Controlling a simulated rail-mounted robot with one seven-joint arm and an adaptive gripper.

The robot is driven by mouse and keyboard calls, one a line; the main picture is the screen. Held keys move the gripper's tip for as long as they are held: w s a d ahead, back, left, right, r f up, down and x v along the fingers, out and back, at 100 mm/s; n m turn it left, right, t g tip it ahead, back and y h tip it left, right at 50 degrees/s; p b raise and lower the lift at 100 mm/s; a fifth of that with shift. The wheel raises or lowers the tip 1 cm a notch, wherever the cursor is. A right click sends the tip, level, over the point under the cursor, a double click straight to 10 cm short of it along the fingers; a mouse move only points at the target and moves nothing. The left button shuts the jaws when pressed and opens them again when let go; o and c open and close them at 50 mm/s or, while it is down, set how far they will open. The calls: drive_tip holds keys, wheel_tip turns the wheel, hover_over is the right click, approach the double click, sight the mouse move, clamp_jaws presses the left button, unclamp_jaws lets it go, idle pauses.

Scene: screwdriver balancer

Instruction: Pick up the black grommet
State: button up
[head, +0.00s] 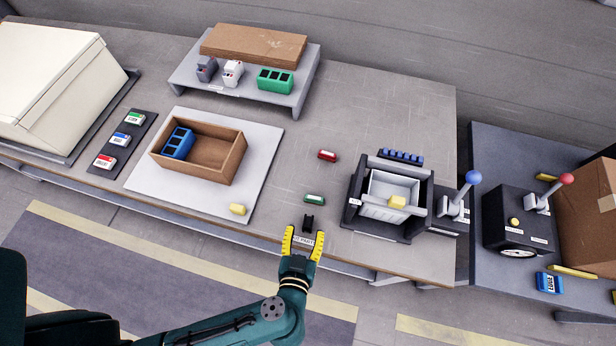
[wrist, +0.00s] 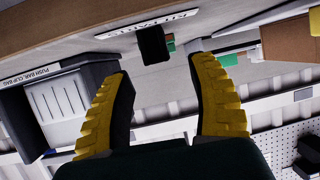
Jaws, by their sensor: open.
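The black grommet (head: 308,222) is a small dark piece near the table's front edge, by a white label. In the wrist view it shows as a black block (wrist: 152,44) at the top middle, in front of the label strip. My gripper (head: 303,238) has yellow ribbed fingers spread apart, with nothing between them. In the head view the grommet lies just beyond the fingertips. In the wrist view my fingers (wrist: 161,72) point toward it, one on each side, without visible contact.
A grey bin (head: 385,213) in a black frame stands to the right. A white board (head: 262,150) with a cardboard tray (head: 222,177) and a yellow block (head: 238,209) is to the left.

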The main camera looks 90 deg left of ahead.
sight(308, 222)
drive_tip(key=x, duration=0.7)
drive_tip(key=shift+w+a, duration=0.1)
drive_tip(key=shift+w, duration=0.05)
clamp_jaws()
